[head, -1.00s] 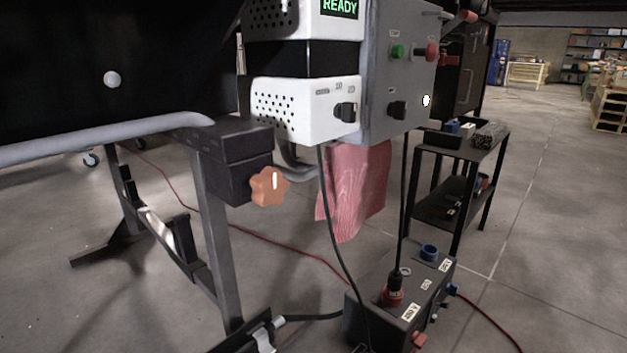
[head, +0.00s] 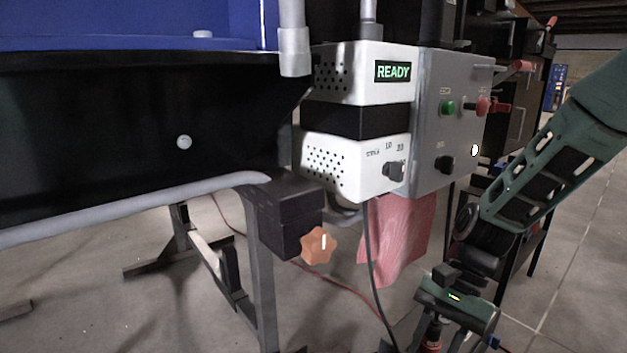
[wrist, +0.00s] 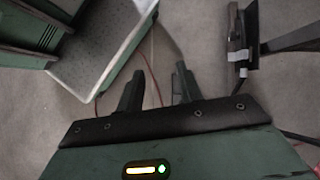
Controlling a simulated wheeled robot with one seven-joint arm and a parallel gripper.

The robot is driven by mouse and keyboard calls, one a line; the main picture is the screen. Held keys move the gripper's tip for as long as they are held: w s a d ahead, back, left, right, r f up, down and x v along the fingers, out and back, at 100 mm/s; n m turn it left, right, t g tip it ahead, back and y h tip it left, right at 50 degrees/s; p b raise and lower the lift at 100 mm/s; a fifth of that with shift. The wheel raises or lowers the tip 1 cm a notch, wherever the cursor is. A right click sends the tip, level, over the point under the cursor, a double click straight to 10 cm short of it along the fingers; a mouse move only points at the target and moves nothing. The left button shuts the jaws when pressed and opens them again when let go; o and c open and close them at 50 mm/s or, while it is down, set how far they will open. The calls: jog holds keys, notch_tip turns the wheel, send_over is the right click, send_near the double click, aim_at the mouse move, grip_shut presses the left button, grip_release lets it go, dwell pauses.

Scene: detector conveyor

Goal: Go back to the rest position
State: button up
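My gripper (wrist: 158,74) shows in the wrist view with its two dark fingers apart and nothing between them but grey floor. The fingertips cannot be made out there. The gripper is apart from the detector unit (head: 355,180), a white housing with a lit READY display (head: 393,71), and from the grey control panel (head: 445,120) with a green button and red and black knobs.
The black conveyor side (head: 110,130) with its grey rail fills the left. An orange star knob (head: 318,245) sticks out below the detector. A pink cloth (head: 400,240) hangs under the panel. Cables run down to the floor. A dark shelf cart stands behind my arm.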

jog(key=s+a+r+n+t+h+p, duration=0.1)
jog(key=s+a+r+n+t+h, duration=0.15)
jog(key=s+r+n, duration=0.45)
jog(key=s+a+r+n+t+h+p, duration=0.25)
jog(key=s+r+n, duration=0.25)
jog(key=s+n, duration=0.4)
notch_tip(320, 180, up, 38)
jog(key=p, duration=3.7)
jog(key=shift+w+f, duration=0.25)
